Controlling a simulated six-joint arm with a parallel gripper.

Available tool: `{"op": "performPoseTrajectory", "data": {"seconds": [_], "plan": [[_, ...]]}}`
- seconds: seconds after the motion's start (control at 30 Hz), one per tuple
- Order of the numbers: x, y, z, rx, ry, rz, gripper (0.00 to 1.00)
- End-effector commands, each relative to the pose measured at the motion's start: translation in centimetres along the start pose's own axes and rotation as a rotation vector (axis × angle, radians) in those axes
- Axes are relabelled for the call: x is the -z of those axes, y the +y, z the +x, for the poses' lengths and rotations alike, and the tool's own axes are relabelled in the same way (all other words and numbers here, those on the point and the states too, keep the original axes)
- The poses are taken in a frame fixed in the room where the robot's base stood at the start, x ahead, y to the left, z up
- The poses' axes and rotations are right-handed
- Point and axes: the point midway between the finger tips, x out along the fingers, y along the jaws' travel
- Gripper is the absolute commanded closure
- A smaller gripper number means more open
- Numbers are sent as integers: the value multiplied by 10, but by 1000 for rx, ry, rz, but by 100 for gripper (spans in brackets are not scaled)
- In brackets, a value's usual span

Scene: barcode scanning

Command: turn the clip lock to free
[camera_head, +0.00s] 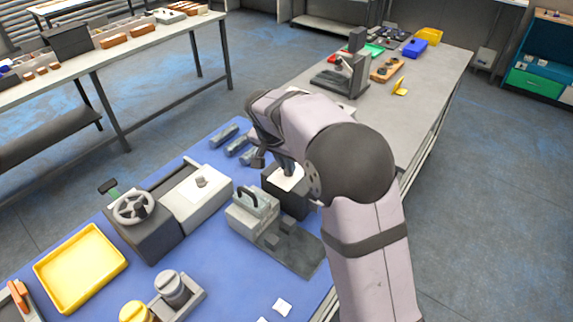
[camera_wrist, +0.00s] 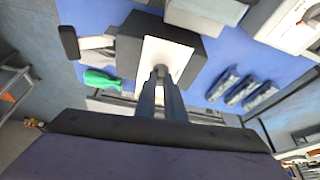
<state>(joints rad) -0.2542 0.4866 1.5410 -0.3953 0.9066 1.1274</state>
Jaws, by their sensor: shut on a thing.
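A dark block (camera_head: 290,197) with a white top plate (camera_wrist: 150,55) stands on the blue mat, partly covered by my arm in the head view. A small grey knob (camera_wrist: 161,69) stands on the plate; it appears to be the clip lock. My gripper (camera_wrist: 161,80) is over the block, with its fingers shut on the knob. It also shows in the head view (camera_head: 288,168). The knob's pointing direction and any marks on the plate are too small or hidden to read.
A grey handled box (camera_head: 245,221) stands close beside the block. A pale box with a dial (camera_head: 200,183), a handwheel unit (camera_head: 134,207) and a yellow tray (camera_head: 78,290) lie further left. Several grey pieces (camera_wrist: 243,90) and a green-handled object (camera_wrist: 103,79) are nearby.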

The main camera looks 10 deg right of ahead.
Motion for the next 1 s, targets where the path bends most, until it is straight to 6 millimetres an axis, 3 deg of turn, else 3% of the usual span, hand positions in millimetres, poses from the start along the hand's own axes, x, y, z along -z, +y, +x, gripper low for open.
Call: {"op": "performPoseTrajectory", "data": {"seconds": [1.0], "plan": [[7,9,2,356,5,-847,100]]}}
